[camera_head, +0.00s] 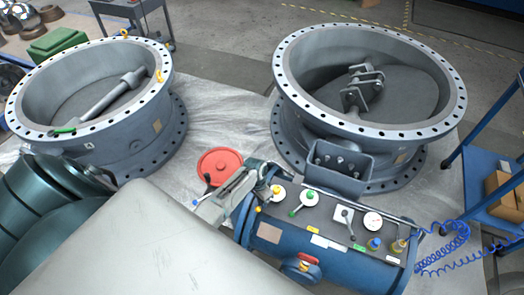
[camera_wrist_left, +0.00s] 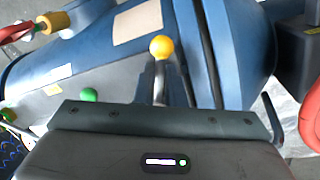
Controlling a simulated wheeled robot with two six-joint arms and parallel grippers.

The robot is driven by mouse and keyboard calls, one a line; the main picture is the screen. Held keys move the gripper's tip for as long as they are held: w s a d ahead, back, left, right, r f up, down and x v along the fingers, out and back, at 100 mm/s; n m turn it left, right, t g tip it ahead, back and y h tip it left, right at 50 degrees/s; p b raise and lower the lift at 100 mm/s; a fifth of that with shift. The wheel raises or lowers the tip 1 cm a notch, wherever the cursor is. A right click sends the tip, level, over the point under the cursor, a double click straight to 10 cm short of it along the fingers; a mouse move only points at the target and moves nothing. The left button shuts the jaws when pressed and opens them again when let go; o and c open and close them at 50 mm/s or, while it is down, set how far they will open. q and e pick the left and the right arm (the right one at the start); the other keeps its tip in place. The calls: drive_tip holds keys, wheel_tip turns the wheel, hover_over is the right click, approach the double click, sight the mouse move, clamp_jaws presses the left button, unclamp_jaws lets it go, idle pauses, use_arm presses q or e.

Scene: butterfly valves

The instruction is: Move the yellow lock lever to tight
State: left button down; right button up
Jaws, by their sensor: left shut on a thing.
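The yellow lock lever has a round yellow knob (camera_head: 258,209) at the left end of the control panel (camera_head: 325,218) on the blue cylinder (camera_head: 335,262). In the left wrist view the yellow knob (camera_wrist_left: 162,47) tops a metal stem that runs down to the gripper's edge. My left gripper (camera_head: 266,176) reaches in from the left over that end of the panel and is shut on the yellow lock lever. The contact is partly hidden, and I cannot read any tight marking. My right gripper is not in view.
A red disc (camera_head: 218,163) lies left of my gripper. Two large flanged valves (camera_head: 150,150) and (camera_head: 290,150) stand behind.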

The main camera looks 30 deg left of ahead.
use_arm(q)
drive_tip(key=c, duration=1.5)
unclamp_jaws()
wheel_tip(320, 180, up, 11)
drive_tip(key=a, duration=0.2)
drive_tip(key=shift+w+f+b, duration=0.2)
drive_tip(key=shift+w+b, duration=0.1)
